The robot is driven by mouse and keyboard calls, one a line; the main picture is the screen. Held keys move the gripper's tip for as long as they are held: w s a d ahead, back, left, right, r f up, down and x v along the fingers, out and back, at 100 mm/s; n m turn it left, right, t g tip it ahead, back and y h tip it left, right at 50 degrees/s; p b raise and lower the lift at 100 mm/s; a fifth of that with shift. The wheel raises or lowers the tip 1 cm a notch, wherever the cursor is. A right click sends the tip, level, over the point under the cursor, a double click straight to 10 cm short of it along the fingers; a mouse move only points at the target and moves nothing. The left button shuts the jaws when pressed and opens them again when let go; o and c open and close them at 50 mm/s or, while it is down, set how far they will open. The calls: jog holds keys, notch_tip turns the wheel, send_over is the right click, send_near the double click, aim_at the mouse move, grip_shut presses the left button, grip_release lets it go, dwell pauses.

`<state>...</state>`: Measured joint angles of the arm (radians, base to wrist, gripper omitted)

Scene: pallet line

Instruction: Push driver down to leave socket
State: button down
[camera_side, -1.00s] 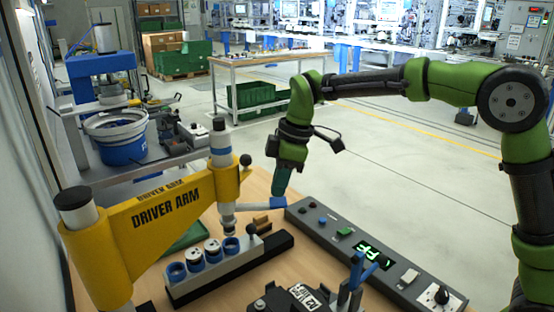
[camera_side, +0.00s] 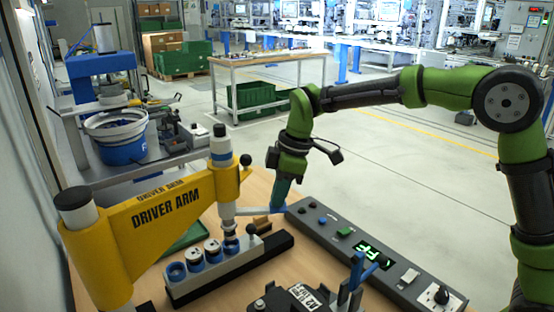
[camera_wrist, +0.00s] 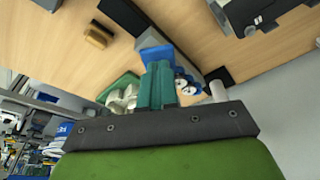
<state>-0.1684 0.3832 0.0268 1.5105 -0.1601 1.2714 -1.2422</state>
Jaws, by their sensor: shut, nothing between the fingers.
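The driver (camera_side: 222,152), a white, blue and grey upright spindle, hangs in the end of the yellow driver arm (camera_side: 165,215). Its lower tip is at the right-hand socket of the grey socket block (camera_side: 205,280); I cannot tell how deep it sits.
A grey control box (camera_side: 345,232) with a green display lies to the right of my gripper. A black fixture (camera_side: 295,298) stands at the front. A small brown block (camera_side: 262,225) lies on the wooden table near the lever. A green tray (camera_side: 188,238) is behind the socket block.

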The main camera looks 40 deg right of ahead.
aim_at(280, 210)
jog(key=shift+f, duration=2.25)
jog(key=shift+s+r, duration=0.1)
jog(key=shift+r, duration=0.3)
jog(key=shift+r, duration=4.55)
